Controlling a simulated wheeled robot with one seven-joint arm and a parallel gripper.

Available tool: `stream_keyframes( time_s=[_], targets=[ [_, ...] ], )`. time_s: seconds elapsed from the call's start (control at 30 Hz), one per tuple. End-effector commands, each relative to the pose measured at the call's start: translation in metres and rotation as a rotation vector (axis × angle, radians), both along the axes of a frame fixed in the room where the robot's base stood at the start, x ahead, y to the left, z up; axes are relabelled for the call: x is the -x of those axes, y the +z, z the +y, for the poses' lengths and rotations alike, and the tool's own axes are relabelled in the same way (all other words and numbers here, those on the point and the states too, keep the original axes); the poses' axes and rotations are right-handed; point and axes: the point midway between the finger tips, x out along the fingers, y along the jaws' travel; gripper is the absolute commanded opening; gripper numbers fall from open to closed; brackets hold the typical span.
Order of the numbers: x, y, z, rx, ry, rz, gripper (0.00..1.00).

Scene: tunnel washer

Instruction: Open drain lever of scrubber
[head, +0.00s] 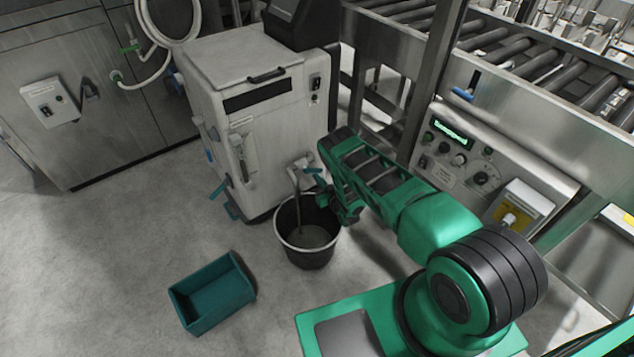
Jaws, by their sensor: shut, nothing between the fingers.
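The scrubber (253,125) is a boxy off-white machine with a black top handle, in the middle of the head view. A drain spout (295,172) sticks out low on its right side. A small blue-teal lever (313,171) shows at the spout, close to my arm. A grey hose or stream runs down from the spout into a black bucket (306,255), which has greyish content; I cannot tell which it is. My gripper (346,213) is shut and empty, just right of the lever and above the bucket's right rim. My forearm partly hides the area behind it.
A teal open bin (212,292) sits on the floor at front left. A roller conveyor (510,50) and a control panel (465,155) stand at the right. Steel cabinets (75,95) with a white hose (165,30) stand at the back left. The left floor is clear.

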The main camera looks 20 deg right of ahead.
Motion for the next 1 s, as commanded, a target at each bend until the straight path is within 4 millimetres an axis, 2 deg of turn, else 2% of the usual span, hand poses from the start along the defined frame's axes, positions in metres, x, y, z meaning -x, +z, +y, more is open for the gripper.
stream_keyframes(
  time_s=[0.7, 1.0],
  targets=[
    [-0.006, 0.019, -0.017, 0.000, -0.001, -0.002, 0.00],
    [-0.007, 0.021, -0.019, 0.000, -0.001, -0.002, 0.00]
  ],
)
